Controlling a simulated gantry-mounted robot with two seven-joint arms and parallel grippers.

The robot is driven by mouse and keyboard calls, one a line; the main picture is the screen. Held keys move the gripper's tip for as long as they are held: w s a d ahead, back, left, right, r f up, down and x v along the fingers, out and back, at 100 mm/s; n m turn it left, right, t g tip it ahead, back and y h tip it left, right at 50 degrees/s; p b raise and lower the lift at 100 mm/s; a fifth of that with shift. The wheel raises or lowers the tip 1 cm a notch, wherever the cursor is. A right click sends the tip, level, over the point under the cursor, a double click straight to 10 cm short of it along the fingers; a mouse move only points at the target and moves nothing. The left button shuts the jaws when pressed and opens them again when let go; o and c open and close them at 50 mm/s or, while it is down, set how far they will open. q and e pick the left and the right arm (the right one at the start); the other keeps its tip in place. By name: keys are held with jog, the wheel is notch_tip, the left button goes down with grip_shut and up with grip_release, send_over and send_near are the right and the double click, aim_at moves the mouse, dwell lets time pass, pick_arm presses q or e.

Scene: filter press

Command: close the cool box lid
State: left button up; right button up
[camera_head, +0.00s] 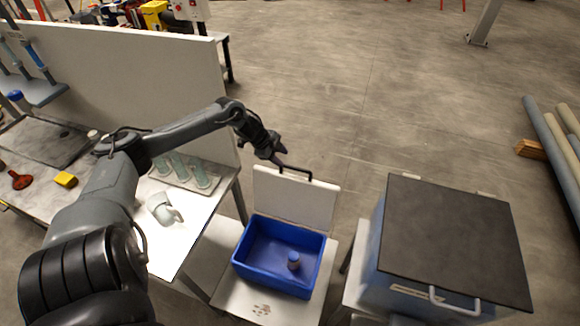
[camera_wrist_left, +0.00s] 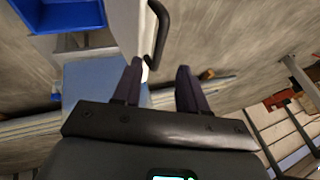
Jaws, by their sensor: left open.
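The cool box is an open blue box (camera_head: 275,250) on a white stand. Its white lid (camera_head: 297,198) stands up at the back edge, and a dark handle (camera_head: 296,171) sits at the lid's top edge. My left gripper (camera_head: 277,157) is open by the handle's left end. In the left wrist view the black handle (camera_wrist_left: 159,35) lies just beyond the two open fingers (camera_wrist_left: 158,75), with the lid (camera_wrist_left: 126,25) beside it. I cannot tell whether a finger touches it. My right gripper is not in view.
A larger bin with a dark flat top (camera_head: 455,235) and a metal handle stands close on the right. A white workbench (camera_head: 185,245) with bottles and a jug is on the left. The floor behind the lid is clear.

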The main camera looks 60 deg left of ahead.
aim_at(292, 167)
pick_arm(q)
jog(key=shift+b+x, duration=0.35)
jog(key=shift+x, duration=3.45)
jog(key=shift+c, duration=0.3)
grip_shut()
